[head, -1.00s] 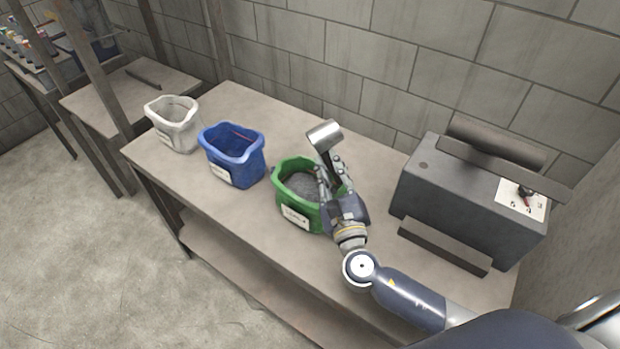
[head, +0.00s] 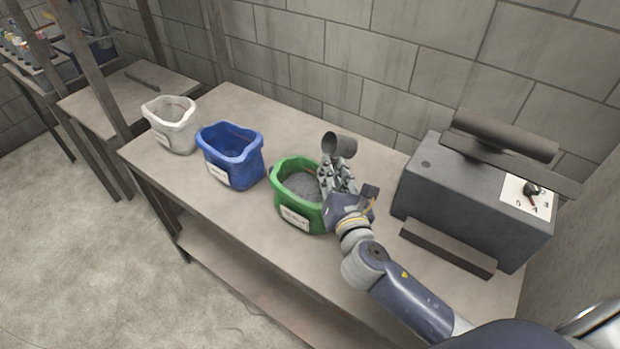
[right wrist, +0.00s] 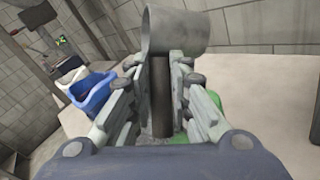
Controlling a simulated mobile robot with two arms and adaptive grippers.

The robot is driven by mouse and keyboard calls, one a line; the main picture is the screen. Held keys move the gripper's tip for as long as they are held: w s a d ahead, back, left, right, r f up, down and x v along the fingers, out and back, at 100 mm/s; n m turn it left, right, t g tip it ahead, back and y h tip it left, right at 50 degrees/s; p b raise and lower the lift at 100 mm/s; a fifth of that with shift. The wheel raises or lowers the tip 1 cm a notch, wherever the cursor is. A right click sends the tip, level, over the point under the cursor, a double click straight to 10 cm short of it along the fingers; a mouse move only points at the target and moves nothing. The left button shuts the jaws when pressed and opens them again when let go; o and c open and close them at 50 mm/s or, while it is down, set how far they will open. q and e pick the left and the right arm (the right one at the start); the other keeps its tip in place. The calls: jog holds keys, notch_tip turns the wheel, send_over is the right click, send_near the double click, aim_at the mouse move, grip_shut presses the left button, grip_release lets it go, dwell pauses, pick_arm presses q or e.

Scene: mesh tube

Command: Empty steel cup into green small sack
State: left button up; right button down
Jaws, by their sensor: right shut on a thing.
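The steel cup (head: 341,145) is held above the back right of the green small sack (head: 287,212), tipped on its side with its dark mouth facing left. My right gripper (head: 338,165) is shut on the cup's dark handle, which shows between the fingers in the right wrist view (right wrist: 161,95). The cup body (right wrist: 187,30) is beyond the fingertips there. The green sack stands open on the bench, with grey granular material (head: 303,186) inside. My gripper hides its right side. My left gripper is out of view.
A blue sack (head: 231,158) and a white sack (head: 172,126) stand to the left on the bench (head: 250,110). A grey machine with a roller (head: 475,195) stands close on the right. A block wall is behind.

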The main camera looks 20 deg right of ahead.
jog(key=shift+a+f+m, duration=0.15)
jog(key=shift+f+m, duration=0.05)
jog(key=shift+m, duration=0.3)
jog(key=d+m+y+p, duration=0.1)
jog(key=m+p, duration=0.1)
jog(key=d+m+g+p, duration=0.1)
jog(key=d+m+p, duration=0.1)
jog(key=m+p, duration=0.1)
jog(key=d+m+y+p, duration=0.1)
jog(key=m+p, duration=0.1)
jog(key=p, duration=0.1)
jog(key=shift+w+d+r+y, duration=0.3)
jog(key=shift+d, duration=0.1)
jog(key=shift+d+f+m+g+p, duration=0.1)
jog(key=shift+d+m+g+p, duration=0.2)
jog(key=shift+d+m+p, duration=0.4)
jog(key=shift+a, duration=0.25)
